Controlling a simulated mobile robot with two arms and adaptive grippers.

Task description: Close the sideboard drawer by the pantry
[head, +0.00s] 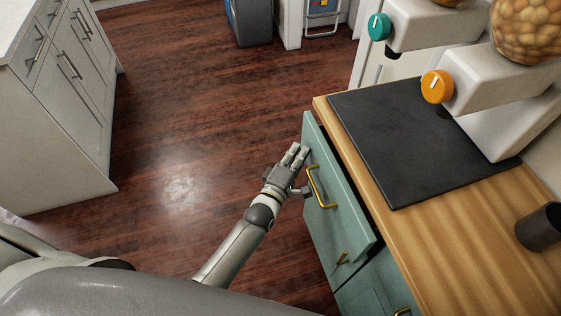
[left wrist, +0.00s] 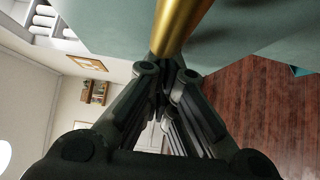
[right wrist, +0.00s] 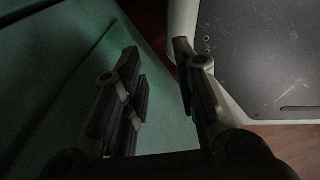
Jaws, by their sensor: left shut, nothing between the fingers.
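The teal sideboard drawer (head: 345,212) stands partly open, with a dark gap between its front and the wooden top (head: 460,235). A brass bar handle (head: 315,188) is on its front. My left gripper (head: 298,152) is shut and empty at the drawer front, near the handle's far end. In the left wrist view, the shut fingertips (left wrist: 165,70) are close to the brass handle (left wrist: 182,22) and teal front; I cannot tell whether they touch. My right gripper (right wrist: 157,52) is open and empty beside teal panels (right wrist: 55,90) in the right wrist view. It is not in the head view.
A black mat (head: 405,130) and dispensers with teal (head: 379,26) and orange (head: 436,87) knobs are on the sideboard top. A dark cup (head: 540,228) stands at its right. White cabinets (head: 65,110) stand at the left. The wood floor (head: 190,110) between is clear.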

